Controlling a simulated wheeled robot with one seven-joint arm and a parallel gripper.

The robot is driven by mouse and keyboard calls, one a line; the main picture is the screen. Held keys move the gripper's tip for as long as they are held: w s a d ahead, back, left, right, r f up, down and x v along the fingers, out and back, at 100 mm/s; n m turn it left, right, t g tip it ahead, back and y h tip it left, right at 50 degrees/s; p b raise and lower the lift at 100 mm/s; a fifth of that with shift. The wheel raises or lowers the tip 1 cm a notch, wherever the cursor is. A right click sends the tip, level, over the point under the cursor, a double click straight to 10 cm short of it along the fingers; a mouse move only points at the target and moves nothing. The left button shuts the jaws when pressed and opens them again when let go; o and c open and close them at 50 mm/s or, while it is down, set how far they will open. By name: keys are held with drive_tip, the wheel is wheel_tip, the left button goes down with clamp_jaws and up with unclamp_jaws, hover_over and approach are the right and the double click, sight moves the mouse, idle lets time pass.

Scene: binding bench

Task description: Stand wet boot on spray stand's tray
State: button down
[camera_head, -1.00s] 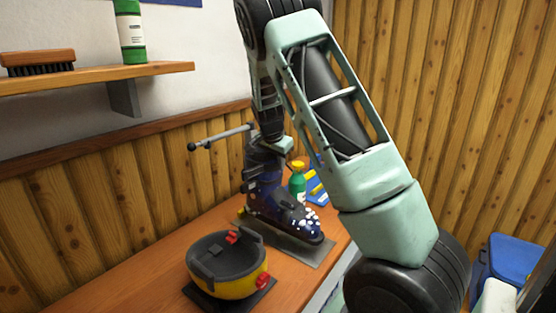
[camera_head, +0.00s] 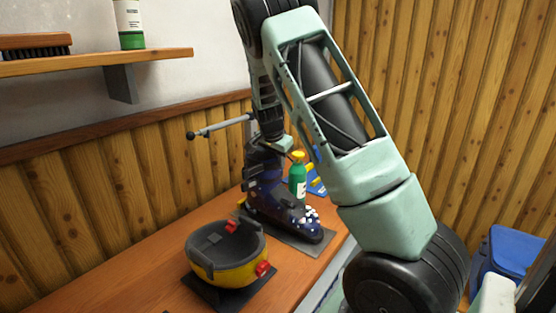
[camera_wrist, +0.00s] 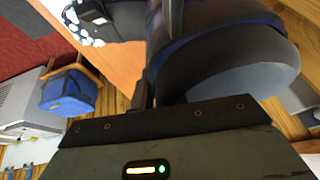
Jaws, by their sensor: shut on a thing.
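The boot (camera_head: 282,212), a dark blue ski boot with white speckles on its toe, stands upright over the grey tray (camera_head: 318,251) on the bench. Its sole looks very close to the tray; I cannot tell whether it touches. My gripper (camera_head: 277,146) is shut on the boot's upper cuff, with its fingers mostly hidden by the boot and my arm. In the wrist view the dark cuff (camera_wrist: 228,62) fills the space ahead of the gripper. The spray stand's thin grey rod (camera_head: 222,126) sticks out to the left behind the boot.
A yellow and black bowl-shaped thing (camera_head: 228,268) with red tabs sits on the bench, left of the boot. A green bottle (camera_head: 298,184) with a yellow cap stands just behind the boot. A brush (camera_head: 35,46) and another bottle (camera_head: 129,25) are on the wall shelf.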

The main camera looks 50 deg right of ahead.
drive_tip(key=shift+f, duration=0.2)
idle(0.4)
drive_tip(key=c, duration=1.3)
unclamp_jaws()
drive_tip(key=shift+f, duration=0.15)
drive_tip(key=b+v, duration=0.3)
drive_tip(key=v, duration=1.4)
drive_tip(key=shift+a+r, duration=0.1)
drive_tip(key=shift+r, duration=0.15)
